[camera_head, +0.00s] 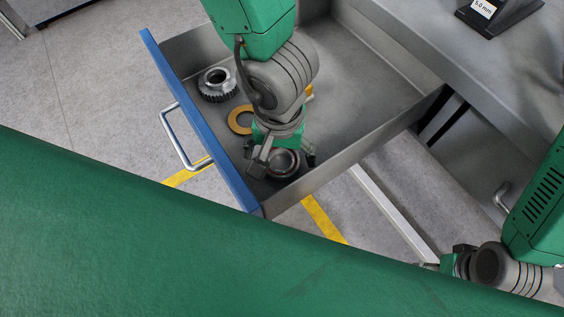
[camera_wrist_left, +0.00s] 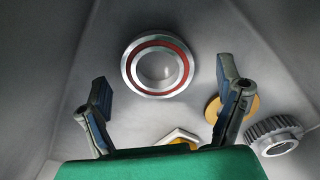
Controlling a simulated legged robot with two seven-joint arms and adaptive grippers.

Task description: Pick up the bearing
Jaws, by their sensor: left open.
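The bearing (camera_head: 284,173), a steel ring, lies flat in the front corner of the open drawer. In the left wrist view the bearing (camera_wrist_left: 129,68) shows a red inner band and sits between the fingertips' sides, a little beyond them. My left gripper (camera_head: 282,158) reaches down into the drawer over the bearing and partly hides it in the head view. In the left wrist view my left gripper (camera_wrist_left: 163,78) is open, its two fingers wide apart and empty. My right gripper (camera_head: 440,263) is at the lower right, outside the drawer; its fingers are too small to read.
The grey drawer with a blue front (camera_head: 198,119) also holds a toothed gear (camera_head: 217,86) and a flat brass-coloured ring (camera_head: 234,125). In the left wrist view a hexagonal piece (camera_wrist_left: 178,135) lies near the gripper's base. Drawer walls stand close around the bearing.

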